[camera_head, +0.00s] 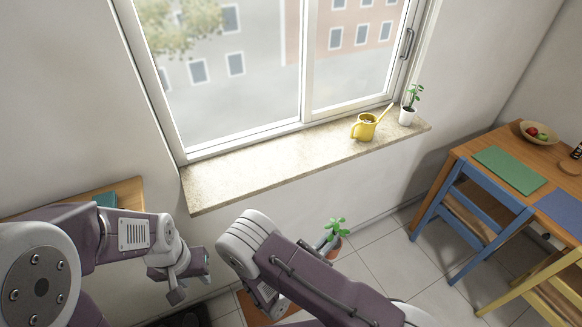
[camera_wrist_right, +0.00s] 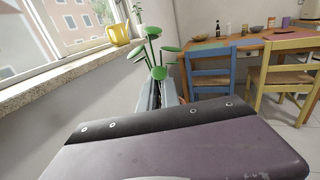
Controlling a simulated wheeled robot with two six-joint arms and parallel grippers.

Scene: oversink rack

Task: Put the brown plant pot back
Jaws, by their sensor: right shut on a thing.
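A green plant in a brown pot (camera_head: 334,250) is at my right gripper (camera_head: 328,243), below and in front of the window sill in the head view. The gripper is shut on the pot, which is mostly hidden by my arm. In the right wrist view the plant's round leaves (camera_wrist_right: 155,48) rise upright beyond the gripper (camera_wrist_right: 164,92), and the pot is hidden. The stone window sill (camera_head: 240,180) has a clear left and middle. My left gripper (camera_head: 189,281) is empty at the lower left, its fingers apart.
A yellow watering can (camera_head: 364,128) and a white pot with a plant (camera_head: 408,116) stand at the sill's right end. A wooden table (camera_head: 492,142) with a blue chair (camera_head: 462,212) is at the right. Another wooden surface (camera_head: 128,190) is at the left.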

